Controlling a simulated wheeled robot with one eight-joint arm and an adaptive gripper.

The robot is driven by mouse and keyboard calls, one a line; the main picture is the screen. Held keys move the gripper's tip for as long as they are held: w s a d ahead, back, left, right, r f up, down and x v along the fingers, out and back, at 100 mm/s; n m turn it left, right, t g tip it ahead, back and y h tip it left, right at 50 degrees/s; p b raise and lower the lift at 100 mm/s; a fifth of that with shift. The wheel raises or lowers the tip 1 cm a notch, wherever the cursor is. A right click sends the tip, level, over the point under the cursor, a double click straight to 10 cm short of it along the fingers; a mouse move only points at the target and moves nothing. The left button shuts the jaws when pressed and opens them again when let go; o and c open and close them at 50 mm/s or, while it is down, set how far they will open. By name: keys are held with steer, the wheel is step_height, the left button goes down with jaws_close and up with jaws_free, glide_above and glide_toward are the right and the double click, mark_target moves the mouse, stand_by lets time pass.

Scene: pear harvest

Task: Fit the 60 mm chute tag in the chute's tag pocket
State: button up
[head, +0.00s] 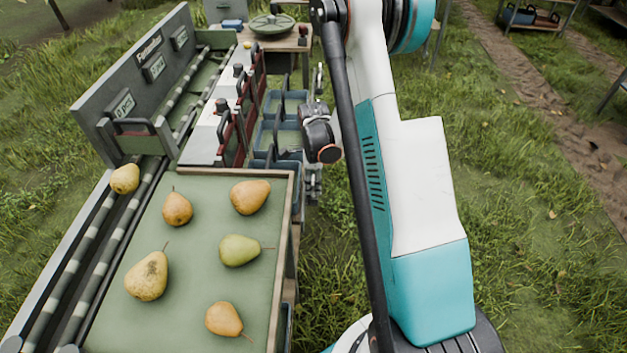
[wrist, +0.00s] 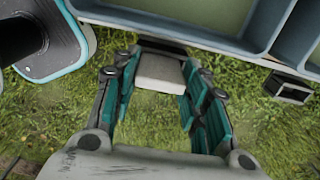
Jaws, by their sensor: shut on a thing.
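My gripper (wrist: 157,92) points down over the grass in the wrist view. Its teal-padded fingers are closed on the sides of a pale, blocky plate (wrist: 160,72), which looks like the chute tag; no marking on it is readable. A small dark frame with an opening (wrist: 288,88) shows to the right of the gripper, below a blue bin's edge and apart from the plate. I cannot tell whether it is the tag pocket. In the head view the gripper (head: 313,185) is small beside the blue bins, and the tag cannot be made out there.
Blue bins (wrist: 200,32) cross the top of the wrist view, close to the fingertips. In the head view a green tray (head: 200,262) holds several pears, left of my arm. Chutes with red sides (head: 233,140) stand beyond it. Open grass lies right.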

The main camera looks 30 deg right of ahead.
steer(key=shift+f, duration=0.15)
steer(key=shift+f, duration=0.3)
stand_by(0.3)
steer(key=o, duration=1)
steer(key=shift+o, duration=0.2)
steer(key=o, duration=0.5)
